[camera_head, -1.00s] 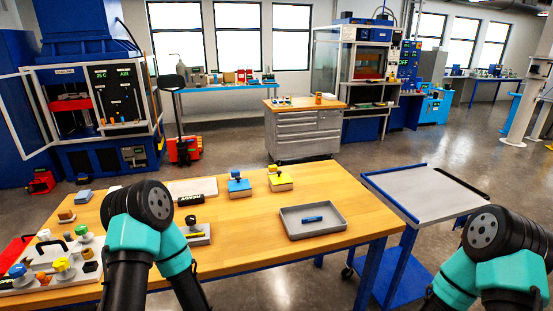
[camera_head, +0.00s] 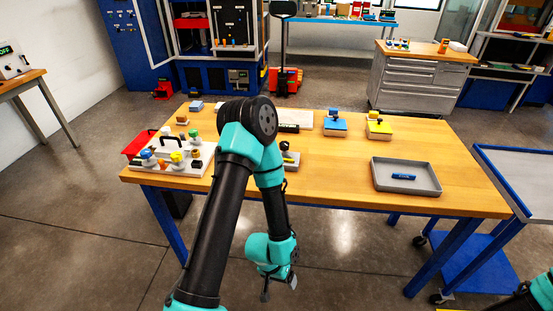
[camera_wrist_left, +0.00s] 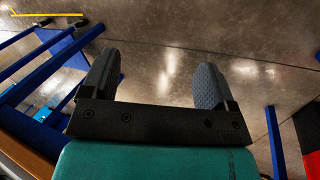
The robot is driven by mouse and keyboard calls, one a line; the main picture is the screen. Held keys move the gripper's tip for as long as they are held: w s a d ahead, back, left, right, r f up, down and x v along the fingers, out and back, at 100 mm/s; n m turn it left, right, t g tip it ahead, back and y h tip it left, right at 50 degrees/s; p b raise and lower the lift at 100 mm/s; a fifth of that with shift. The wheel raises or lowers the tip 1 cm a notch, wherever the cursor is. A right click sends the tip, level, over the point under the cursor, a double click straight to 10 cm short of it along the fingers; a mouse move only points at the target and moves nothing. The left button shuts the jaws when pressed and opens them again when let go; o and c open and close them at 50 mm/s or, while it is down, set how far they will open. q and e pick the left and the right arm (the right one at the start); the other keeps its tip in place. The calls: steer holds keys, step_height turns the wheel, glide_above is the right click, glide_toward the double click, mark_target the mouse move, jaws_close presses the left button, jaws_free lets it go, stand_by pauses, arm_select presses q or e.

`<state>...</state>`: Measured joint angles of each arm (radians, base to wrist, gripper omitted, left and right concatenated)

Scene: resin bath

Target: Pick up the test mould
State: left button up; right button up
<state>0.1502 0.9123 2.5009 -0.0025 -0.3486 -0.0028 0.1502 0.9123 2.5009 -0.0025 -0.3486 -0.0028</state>
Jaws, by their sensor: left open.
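My left gripper (camera_head: 278,288) hangs below and in front of the table's front edge, apart from everything on the table. In the left wrist view its two grey fingers (camera_wrist_left: 155,85) are spread, with only floor between them. I cannot tell for certain which piece is the test mould. A pale block with a black knob (camera_head: 291,160) sits near the table's middle, partly hidden by my left arm. A blue-topped block (camera_head: 335,126) and a yellow-topped block (camera_head: 378,129) stand farther back. My right gripper is out of view; only a bit of that arm shows.
A grey tray (camera_head: 408,188) holding a small blue object (camera_head: 403,177) lies on the right of the wooden table (camera_head: 335,185). A board with several coloured knobs (camera_head: 170,165) and a red case (camera_head: 137,145) are at the left. A blue-framed cart (camera_head: 515,175) stands right.

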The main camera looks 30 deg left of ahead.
arm_select(q)
steer(key=w+d+r+m+t+h, duration=0.1)
steer(key=w+d+r+m+t, duration=0.15)
steer(key=w+r, duration=1)
steer(key=w+d+r+m+t, duration=0.1)
steer(key=w+d+r+t, duration=0.25)
steer(key=w+r, duration=0.9)
steer(key=shift+n+y, duration=0.3)
steer(key=shift+n, duration=0.25)
steer(key=a, duration=0.1)
steer(key=w+a+r, duration=0.1)
steer(key=w+a, duration=0.1)
steer(key=a, duration=0.1)
steer(key=shift+w+r, duration=0.2)
steer(key=shift+r, duration=0.1)
steer(key=a+r+n+g+y, duration=0.1)
steer(key=a+r+n+y, duration=0.1)
steer(key=a, duration=1.2)
steer(key=a+r+n+g+y, duration=0.1)
steer(key=a+r+n+y, duration=0.2)
steer(key=a, duration=1.2)
step_height(320, 180, up, 2)
steer(key=shift+r+g+y, duration=0.15)
steer(key=shift+g+y, duration=0.15)
steer(key=shift+y, duration=0.2)
steer(key=shift+a, duration=0.1)
